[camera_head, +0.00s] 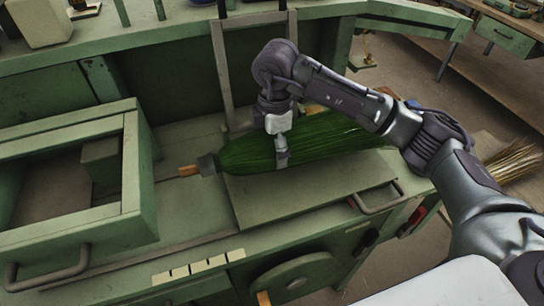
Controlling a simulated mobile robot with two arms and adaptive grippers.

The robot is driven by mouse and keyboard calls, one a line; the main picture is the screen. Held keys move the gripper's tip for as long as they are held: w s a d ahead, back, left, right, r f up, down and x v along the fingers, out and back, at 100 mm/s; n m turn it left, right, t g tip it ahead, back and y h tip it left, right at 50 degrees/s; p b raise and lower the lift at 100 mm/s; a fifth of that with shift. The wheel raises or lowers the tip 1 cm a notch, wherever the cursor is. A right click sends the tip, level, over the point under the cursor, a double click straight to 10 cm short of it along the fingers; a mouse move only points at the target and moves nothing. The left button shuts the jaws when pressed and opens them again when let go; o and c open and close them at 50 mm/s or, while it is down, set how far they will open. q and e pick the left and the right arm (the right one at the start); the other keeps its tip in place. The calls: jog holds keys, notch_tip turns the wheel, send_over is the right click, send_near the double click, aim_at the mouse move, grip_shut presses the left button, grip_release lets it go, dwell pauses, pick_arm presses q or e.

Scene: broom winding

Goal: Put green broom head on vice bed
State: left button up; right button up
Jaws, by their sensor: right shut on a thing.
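The green broom head (330,139) lies lengthwise over a flat green plate (300,205) on the bench, which looks like the vice bed. Its narrow end, with a grey collar and a wooden stub, points left. My right gripper (281,155) comes from above and is shut on the broom head near its left part. The fingers hide a little of the green surface. I cannot tell whether the head touches the plate or hangs just above it. My left gripper is not in view.
An open green drawer box (140,170) with a handle stands at the left. An upright metal frame (221,70) rises behind the broom head. Straw bristles (514,163) show at the far right behind my arm. A handle (382,200) sits on the plate's right edge.

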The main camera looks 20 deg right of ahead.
jog(key=shift+s+a+f, duration=0.25)
jog(key=shift+s+a, duration=0.05)
notch_tip(320, 180, down, 3)
jog(key=shift+f+p, duration=0.1)
jog(key=shift+p, duration=0.5)
jog(key=shift+f, duration=0.55)
jog(key=o, duration=1.3)
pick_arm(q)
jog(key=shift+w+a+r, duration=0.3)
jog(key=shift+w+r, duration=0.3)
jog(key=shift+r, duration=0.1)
pick_arm(e)
jog(key=shift+r, duration=0.15)
